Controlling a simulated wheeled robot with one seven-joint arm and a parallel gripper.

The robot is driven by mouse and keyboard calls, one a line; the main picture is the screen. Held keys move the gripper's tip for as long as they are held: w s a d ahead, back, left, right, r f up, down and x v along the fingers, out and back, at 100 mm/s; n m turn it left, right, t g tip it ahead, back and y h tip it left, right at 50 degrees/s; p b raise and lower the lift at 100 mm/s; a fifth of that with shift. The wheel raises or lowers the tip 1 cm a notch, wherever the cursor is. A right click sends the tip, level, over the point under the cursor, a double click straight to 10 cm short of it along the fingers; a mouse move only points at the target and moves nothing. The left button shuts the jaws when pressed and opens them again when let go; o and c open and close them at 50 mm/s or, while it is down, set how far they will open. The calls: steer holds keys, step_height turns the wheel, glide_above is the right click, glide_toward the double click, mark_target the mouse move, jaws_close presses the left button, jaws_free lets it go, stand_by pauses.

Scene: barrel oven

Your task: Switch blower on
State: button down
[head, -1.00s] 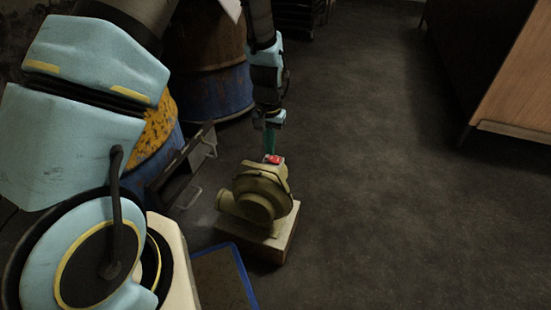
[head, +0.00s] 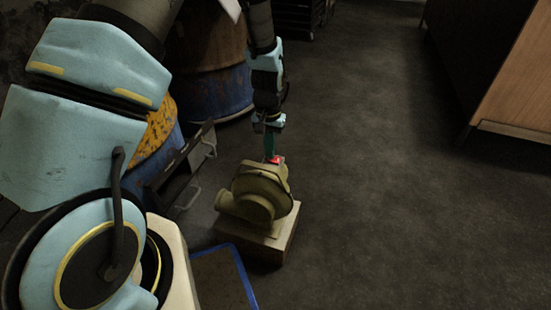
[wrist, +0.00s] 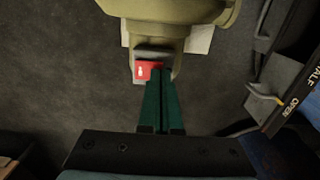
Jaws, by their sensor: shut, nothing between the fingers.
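The blower (head: 256,194) is an olive-yellow, snail-shaped housing on a pale block in the middle of the head view. Its red switch (head: 276,160) sits on top; in the wrist view the red rocker (wrist: 148,69) shows a white mark on its left part. My gripper (head: 270,157) points down with green fingers right at the switch. In the wrist view my gripper (wrist: 160,72) is shut and empty, its fingertips over the right part of the rocker and hiding it. I cannot tell for sure whether they touch it.
Blue and rusty barrels (head: 215,95) stand behind and left of the blower. A dark metal door with a handle (head: 185,170) is beside it. A blue-rimmed tray (head: 222,280) lies in front. Open floor (head: 400,200) is to the right, with a wooden cabinet (head: 515,90) beyond.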

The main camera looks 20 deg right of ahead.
step_height(320, 180, up, 7)
steer(key=p, duration=0.6)
steer(key=shift+p, duration=0.3)
steer(key=shift+f, duration=0.1)
stand_by(0.3)
steer(key=w+a+r+n, duration=0.3)
steer(key=a+r+n, duration=0.1)
steer(key=a+r, duration=1.1)
steer(key=s+a+r+n+t, duration=0.15)
steer(key=s+a, duration=0.25)
steer(key=a, duration=0.4)
steer(key=s+a+r+n, duration=0.2)
steer(key=s+a+r, duration=0.1)
steer(key=a, duration=0.5)
step_height(320, 180, up, 31)
steer(key=p, duration=3.1)
steer(key=shift+d, duration=0.4)
